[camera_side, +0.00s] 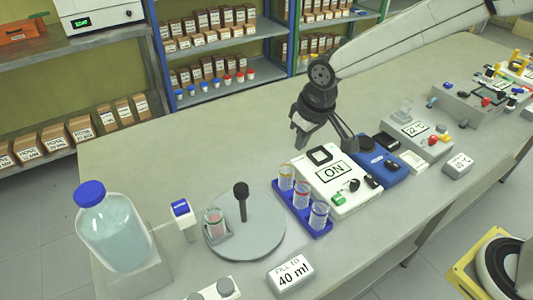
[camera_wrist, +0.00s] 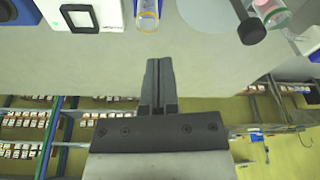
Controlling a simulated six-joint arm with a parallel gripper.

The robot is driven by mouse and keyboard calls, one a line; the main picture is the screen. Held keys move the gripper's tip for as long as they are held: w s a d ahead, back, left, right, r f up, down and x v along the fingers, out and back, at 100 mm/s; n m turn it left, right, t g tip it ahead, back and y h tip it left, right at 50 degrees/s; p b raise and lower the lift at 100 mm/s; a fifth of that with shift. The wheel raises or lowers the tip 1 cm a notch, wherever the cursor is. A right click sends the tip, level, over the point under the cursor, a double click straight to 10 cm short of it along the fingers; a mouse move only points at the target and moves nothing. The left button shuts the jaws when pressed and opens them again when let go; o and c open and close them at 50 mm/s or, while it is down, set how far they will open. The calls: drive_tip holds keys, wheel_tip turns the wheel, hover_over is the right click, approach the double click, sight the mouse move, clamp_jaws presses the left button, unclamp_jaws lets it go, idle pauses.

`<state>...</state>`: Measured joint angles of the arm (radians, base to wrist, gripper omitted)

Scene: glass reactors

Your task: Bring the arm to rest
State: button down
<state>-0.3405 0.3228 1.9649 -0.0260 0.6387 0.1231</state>
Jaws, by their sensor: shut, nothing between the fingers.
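My gripper (camera_side: 299,140) hangs from my arm above the bench (camera_side: 150,160), behind the white device (camera_side: 347,200) with the "ON" display. In the wrist view my gripper (camera_wrist: 159,62) has its two fingers pressed together with nothing between them. It is apart from the objects around it. One vial (camera_wrist: 148,17) of the rack shows at the top edge of the wrist view, beyond the fingertips.
A blue rack (camera_side: 318,228) holds three vials. Left of it stand a round plate (camera_side: 262,238) with a dark post (camera_side: 241,198) and a large blue-capped bottle (camera_side: 118,235). Right are a blue device (camera_side: 392,172) and more equipment. The bench's rear left is clear.

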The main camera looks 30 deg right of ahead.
drive_tip(key=s+d+f+m, duration=0.2)
drive_tip(key=s+d+f, duration=0.2)
drive_tip(key=s+d, duration=0.9)
drive_tip(key=shift+s+d+m+h, duration=0.3)
drive_tip(key=shift+s+d+m, duration=0.1)
drive_tip(key=shift+d, duration=0.35)
drive_tip(key=shift+f, duration=0.1)
